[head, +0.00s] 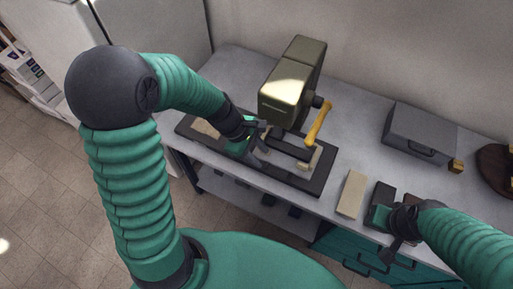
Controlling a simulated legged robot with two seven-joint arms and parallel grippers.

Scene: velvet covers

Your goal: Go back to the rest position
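My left gripper (262,143) is over the left part of a black base board (312,184), beside an olive-green machine (293,82) with a yellow lever (318,125). Its fingers look spread, with no object clearly between them. A tan piece (206,129) lies on the left end of the board. My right gripper (391,243) is at the table's front edge, beside a dark block (381,196). Its fingertips are small and dark, so its opening is unclear. Part of the board is hidden behind my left gripper.
A tan flat block (352,193) lies between the board and the dark block. A grey box (420,133) with a handle stands at the back right, near a small yellow block (456,166) and a dark brown round object (495,168). Teal drawers (352,248) are below the tabletop.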

